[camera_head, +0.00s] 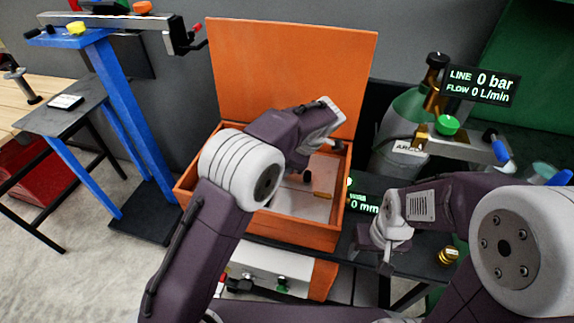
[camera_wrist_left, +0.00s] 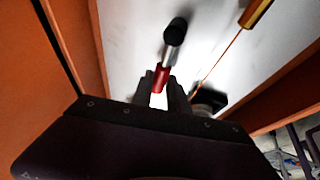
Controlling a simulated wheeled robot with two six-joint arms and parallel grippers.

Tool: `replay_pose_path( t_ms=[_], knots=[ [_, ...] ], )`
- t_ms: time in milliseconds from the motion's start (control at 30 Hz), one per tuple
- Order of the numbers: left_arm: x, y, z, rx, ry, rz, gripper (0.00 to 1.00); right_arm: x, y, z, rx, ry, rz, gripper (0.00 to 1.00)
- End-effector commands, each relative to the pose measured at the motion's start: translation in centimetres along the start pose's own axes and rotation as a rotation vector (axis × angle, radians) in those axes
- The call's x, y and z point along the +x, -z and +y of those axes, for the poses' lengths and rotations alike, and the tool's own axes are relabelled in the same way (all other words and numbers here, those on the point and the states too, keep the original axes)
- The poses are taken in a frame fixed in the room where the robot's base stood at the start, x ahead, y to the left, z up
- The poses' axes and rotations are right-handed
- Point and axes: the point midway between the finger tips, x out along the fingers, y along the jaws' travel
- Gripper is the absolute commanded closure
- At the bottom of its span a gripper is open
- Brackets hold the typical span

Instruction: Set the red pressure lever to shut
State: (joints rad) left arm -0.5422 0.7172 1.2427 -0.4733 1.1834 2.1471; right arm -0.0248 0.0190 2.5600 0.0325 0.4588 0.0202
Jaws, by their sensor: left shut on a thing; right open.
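The red pressure lever (camera_wrist_left: 161,78) has a black knob and stands inside the orange box. In the left wrist view its red shaft runs between the fingers of my left gripper (camera_wrist_left: 162,92), which is shut on it. The knob sticks out beyond the fingertips. In the head view a black knob (camera_head: 307,177) shows below my left wrist, and my left fingers are hidden behind the arm. My right gripper (camera_head: 386,262) is open and empty, to the right of the box.
The orange box (camera_head: 292,229) has its lid (camera_head: 295,70) raised. Inside lies a brass-coloured piece with a wire (camera_wrist_left: 257,12). A gas cylinder (camera_head: 405,115) stands right, with a display (camera_head: 481,86) reading 0 bar and 0 L/min. A blue stand (camera_head: 130,120) is left.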

Motion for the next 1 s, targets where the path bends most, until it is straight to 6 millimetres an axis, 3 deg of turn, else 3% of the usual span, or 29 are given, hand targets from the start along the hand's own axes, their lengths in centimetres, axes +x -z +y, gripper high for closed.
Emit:
replay_pose_path(
  t_ms=[167, 200, 267, 633, 1000],
  knots=[
    [0.0, 0.0, -0.1, -0.002, 0.002, -0.001, 1.0, 0.0, 0.0, 0.0, 0.0, 0.0, 0.0, 0.41],
    [0.0, 0.0, -0.1, -0.002, 0.002, -0.001, 0.75, 0.0, 0.0, 0.0, 0.0, 0.0, 0.0, 0.41],
    [0.0, 0.0, -0.1, -0.001, 0.002, -0.001, 0.59, 0.0, 0.0, 0.0, 0.0, 0.0, 0.0, 0.41],
    [-0.7, 0.0, 0.1, 0.0, -0.002, -0.002, 0.59, -0.2, 0.0, 0.0, 0.0, 0.0, 0.0, 0.41],
    [-8.2, 0.0, 0.1, 0.0, -0.001, -0.002, 0.59, -1.6, 0.2, 0.0, 0.0, 0.0, 0.0, 0.41]
  ],
)
